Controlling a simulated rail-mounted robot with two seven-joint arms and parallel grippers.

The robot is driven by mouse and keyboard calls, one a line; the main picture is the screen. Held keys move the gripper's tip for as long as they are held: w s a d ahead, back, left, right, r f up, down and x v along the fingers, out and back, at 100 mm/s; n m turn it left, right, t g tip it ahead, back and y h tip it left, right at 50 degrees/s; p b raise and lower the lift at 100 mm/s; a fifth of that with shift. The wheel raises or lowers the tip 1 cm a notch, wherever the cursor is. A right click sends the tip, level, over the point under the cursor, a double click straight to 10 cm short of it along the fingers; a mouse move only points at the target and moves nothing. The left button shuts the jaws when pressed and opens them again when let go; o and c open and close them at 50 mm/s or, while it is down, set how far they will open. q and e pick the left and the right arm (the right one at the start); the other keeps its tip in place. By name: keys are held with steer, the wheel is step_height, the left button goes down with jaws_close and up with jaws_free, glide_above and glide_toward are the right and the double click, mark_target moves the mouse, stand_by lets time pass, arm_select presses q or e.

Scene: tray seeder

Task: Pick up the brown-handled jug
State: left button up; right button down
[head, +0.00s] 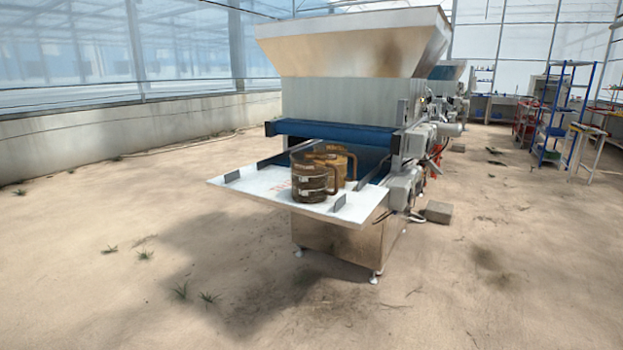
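Two brown jugs stand upright, close together, on a white board at the front of the seeder. The front jug (309,183) is darker, with pale marks on its side. The rear jug (331,157) is lighter tan, is partly hidden by the front one, and has a brownish handle (354,166) at its right. The handle of the front jug is hard to make out, so I cannot tell for sure which is the brown-handled jug. Neither of my grippers is in view.
The white board (245,186) juts out from the seeder (340,95), with small dark upright plates near its edges. A blue roller (330,132) spans above the board's back. A grey block (438,212) lies on the floor at right. Open sandy floor lies in front and left.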

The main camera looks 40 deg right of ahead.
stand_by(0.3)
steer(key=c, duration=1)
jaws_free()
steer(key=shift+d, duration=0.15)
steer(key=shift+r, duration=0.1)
